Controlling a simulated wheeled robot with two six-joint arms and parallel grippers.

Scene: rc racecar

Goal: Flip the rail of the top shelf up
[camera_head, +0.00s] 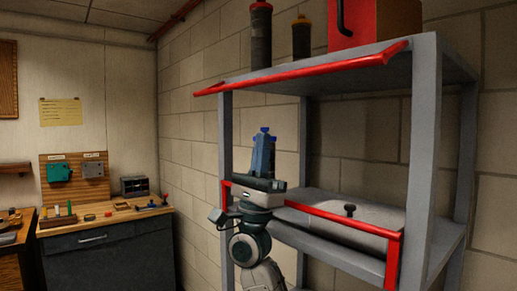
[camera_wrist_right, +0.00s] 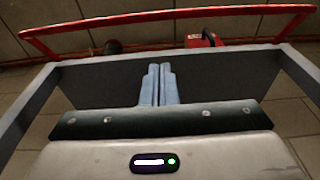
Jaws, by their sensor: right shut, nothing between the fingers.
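The top shelf (camera_head: 345,72) is a grey metal board on grey posts. Its red rail (camera_head: 300,68) runs along the front and juts outward from the shelf's front edge. My right gripper (camera_head: 264,131) points upward, shut and empty, below this rail and apart from it. In the right wrist view, the shut fingers (camera_wrist_right: 158,70) show in front of the shelf's grey underside (camera_wrist_right: 215,85), with the red rail (camera_wrist_right: 170,14) spanning the top of the picture beyond them. My left gripper is not in view.
On the top shelf stand a red box (camera_head: 385,20) and two dark cylinders (camera_head: 261,35) (camera_head: 301,38). A workbench (camera_head: 105,245) stands at left.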

